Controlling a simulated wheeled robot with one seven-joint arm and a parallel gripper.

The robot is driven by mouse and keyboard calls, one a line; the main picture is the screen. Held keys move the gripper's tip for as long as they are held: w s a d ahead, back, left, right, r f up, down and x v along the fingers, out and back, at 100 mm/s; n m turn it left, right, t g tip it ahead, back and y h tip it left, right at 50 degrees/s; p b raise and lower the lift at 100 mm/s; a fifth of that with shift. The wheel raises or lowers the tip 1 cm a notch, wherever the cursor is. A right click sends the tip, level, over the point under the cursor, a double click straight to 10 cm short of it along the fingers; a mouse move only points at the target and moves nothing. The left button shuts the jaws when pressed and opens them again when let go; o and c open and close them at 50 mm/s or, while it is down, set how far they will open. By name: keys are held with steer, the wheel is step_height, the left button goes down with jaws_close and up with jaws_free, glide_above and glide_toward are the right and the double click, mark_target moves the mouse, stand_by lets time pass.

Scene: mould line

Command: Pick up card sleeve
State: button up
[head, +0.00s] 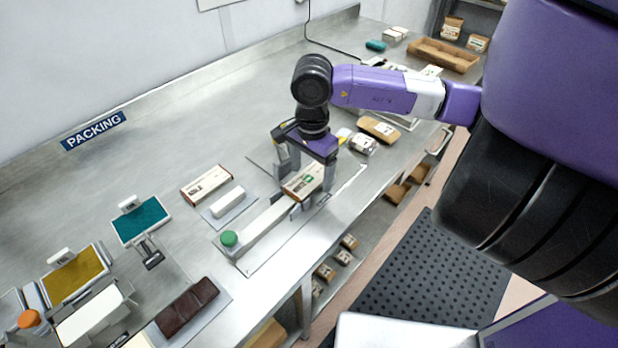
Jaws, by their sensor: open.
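A printed card sleeve (302,182), cream and brown with a green mark, is at the far end of a long narrow bar on the steel bench. My gripper (306,167) points down at it, with one finger on its left side and one on its right. The jaws are open. Whether the fingers touch the sleeve cannot be told. A similar printed cream and brown box (206,185) lies flat on the bench to the left.
A white block (228,201) lies on a pale sheet beside the bar, and a green knob (229,239) is at the bar's near end. A dark brown bar (187,306) and a teal pad (140,220) are nearer. Packets (378,129) lie behind my gripper.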

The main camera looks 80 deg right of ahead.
steer(key=shift+c, duration=0.2)
steer(key=c, duration=1.4)
steer(key=shift+o, duration=0.2)
